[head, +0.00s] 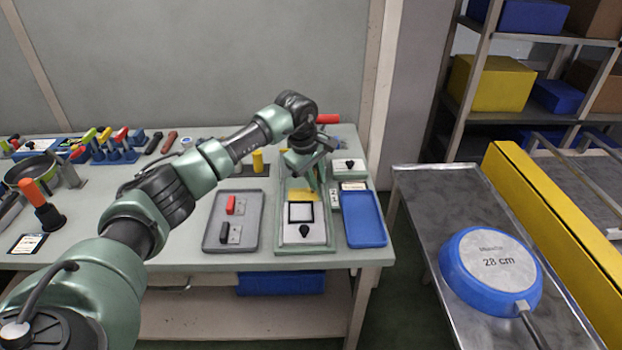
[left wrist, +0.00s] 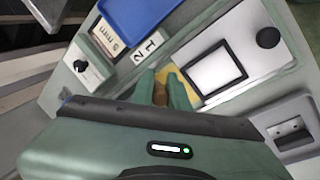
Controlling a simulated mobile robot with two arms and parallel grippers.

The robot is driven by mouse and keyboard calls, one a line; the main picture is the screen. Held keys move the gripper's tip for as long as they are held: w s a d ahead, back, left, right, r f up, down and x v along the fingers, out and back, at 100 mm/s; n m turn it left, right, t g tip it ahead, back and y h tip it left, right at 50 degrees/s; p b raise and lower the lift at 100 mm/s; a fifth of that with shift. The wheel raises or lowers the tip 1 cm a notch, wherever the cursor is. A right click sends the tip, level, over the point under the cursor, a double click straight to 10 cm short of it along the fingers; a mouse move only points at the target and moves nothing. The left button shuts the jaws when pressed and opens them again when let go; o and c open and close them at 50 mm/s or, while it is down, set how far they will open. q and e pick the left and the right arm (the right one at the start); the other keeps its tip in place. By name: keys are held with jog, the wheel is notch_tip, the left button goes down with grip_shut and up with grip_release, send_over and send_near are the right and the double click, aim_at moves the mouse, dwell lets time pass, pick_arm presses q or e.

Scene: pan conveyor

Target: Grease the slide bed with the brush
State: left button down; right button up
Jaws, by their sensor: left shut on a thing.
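The green press fixture (head: 283,247) stands at the front right of the workbench. Its pale slide bed (head: 318,235) carries a black-framed white square and a black knob (head: 304,230); it also shows in the left wrist view (left wrist: 275,50). A yellow patch (head: 300,194) lies at the back of the bed. My left gripper (head: 312,172) is over the back of the fixture, pointing down. In the left wrist view its fingers (left wrist: 161,92) are shut on a small brown thing, seemingly the brush (left wrist: 160,95). Its bristles are hidden, so contact with the bed cannot be told.
A grey tray (head: 211,238) with red and black handled pieces lies left of the fixture, a blue tray (head: 362,220) right of it. A yellow cylinder (head: 258,160) stands behind. A red handle (head: 327,118) rises beyond my gripper. A blue pan (head: 488,270) lies on the right-hand metal table.

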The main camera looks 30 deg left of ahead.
pick_arm(q)
jog(key=shift+w+d, duration=0.15)
jog(key=shift+d, duration=0.1)
jog(key=shift+r, duration=0.15)
jog(key=shift+r+p, duration=0.35)
jog(key=shift+r, duration=0.15)
jog(key=shift+s+d+p, duration=0.2)
jog(key=shift+s+d, duration=0.15)
jog(key=shift+s, duration=0.25)
jog(key=shift+s+d+p, duration=0.2)
jog(key=shift+s+d, duration=0.1)
jog(key=shift+s, duration=0.25)
